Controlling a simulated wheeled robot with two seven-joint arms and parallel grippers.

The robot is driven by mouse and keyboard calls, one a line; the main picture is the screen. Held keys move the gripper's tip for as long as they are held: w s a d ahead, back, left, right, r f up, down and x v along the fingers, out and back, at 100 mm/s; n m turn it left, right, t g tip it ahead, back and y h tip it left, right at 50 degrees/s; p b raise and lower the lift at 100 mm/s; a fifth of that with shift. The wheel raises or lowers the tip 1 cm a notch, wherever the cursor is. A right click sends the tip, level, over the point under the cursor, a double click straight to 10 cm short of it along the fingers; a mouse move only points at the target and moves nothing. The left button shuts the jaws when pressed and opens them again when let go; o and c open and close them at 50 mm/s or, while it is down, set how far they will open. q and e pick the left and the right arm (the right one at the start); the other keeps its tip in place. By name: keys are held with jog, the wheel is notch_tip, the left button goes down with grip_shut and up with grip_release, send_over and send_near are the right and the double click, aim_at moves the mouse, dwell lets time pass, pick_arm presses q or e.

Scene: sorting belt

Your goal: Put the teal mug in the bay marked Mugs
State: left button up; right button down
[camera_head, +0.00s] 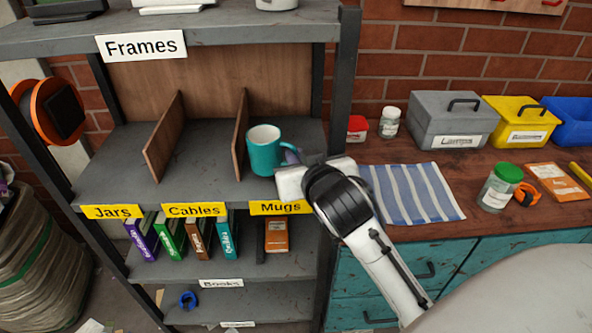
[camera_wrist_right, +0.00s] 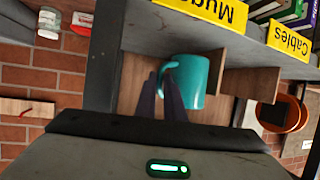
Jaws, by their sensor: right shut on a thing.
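The teal mug (camera_head: 264,156) is upright in the bay above the yellow Mugs label (camera_head: 281,208), right of a wooden divider (camera_head: 240,135). Its handle points right, toward my right gripper (camera_head: 290,158). The right gripper reaches in from the right front and is shut on the mug's handle; its body hides part of the bay's right side. The right wrist view, upside down, shows the dark fingers (camera_wrist_right: 163,95) at the handle of the mug (camera_wrist_right: 190,82). I cannot tell whether the mug's base touches the shelf. My left gripper is not in view.
The Jars (camera_head: 111,212) and Cables (camera_head: 194,210) bays to the left are empty. A shelf post (camera_head: 342,75) stands right of the Mugs bay. An upper shelf (camera_head: 230,28) hangs above. The bench at right holds a striped cloth (camera_head: 412,192), boxes and jars.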

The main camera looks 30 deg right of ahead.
notch_tip(320, 180, down, 3)
jog(key=shift+f, duration=0.1)
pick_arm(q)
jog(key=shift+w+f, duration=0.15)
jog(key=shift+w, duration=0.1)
pick_arm(e)
jog(key=c, duration=2.3)
grip_release()
jog(key=shift+f, duration=0.15)
jog(key=o, duration=0.5)
jog(key=shift+c, duration=0.2)
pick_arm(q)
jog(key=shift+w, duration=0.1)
